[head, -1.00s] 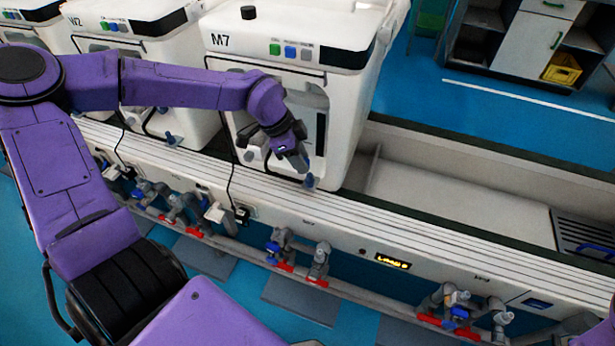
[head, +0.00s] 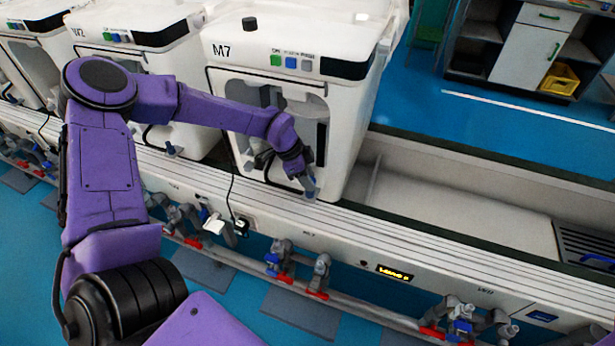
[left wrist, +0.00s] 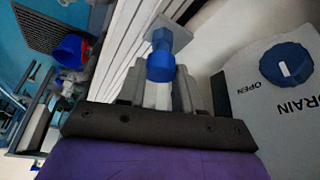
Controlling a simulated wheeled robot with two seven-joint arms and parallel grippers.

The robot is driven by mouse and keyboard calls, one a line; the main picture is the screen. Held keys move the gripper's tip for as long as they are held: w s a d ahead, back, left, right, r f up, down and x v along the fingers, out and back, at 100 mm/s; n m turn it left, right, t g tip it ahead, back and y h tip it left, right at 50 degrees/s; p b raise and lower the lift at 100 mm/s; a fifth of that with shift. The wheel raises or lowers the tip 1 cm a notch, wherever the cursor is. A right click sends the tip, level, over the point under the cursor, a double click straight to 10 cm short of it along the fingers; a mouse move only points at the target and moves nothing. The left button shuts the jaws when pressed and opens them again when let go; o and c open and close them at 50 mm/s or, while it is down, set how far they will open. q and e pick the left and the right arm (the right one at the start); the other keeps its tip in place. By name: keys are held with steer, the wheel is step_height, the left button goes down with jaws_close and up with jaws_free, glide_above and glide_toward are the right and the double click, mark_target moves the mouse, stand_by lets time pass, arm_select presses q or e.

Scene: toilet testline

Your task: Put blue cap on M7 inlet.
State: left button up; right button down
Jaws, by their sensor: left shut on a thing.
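The white M7 machine (head: 345,115) stands at the centre of the head view, its label at its upper left. My left gripper (head: 307,180) is at the lower right of its front, shut on the blue cap. In the left wrist view the blue cap (left wrist: 160,66) sits at the tips of my left gripper (left wrist: 158,84). A blue-grey fitting with a square plate (left wrist: 172,35), apparently the M7 inlet, is just beyond the cap. The cap overlaps the fitting; I cannot tell whether they touch. My right gripper is not in view.
A blue drain knob (left wrist: 287,65) is beside the gripper on M7's front. A black cable (head: 232,190) hangs left of M7. Pipes with red and blue valves (head: 318,275) run below the ledge. An empty trough (head: 450,190) lies right of M7.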

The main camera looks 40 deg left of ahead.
arm_select(q)
steer(key=shift+f, duration=0.5)
steer(key=o, duration=1)
steer(key=shift+r, duration=0.1)
steer(key=shift+r, duration=0.3)
steer(key=shift+r+p, duration=0.75)
steer(key=p+v, duration=0.1)
steer(key=v, duration=1)
steer(key=shift+s+a, duration=0.1)
steer(key=shift+a, duration=0.05)
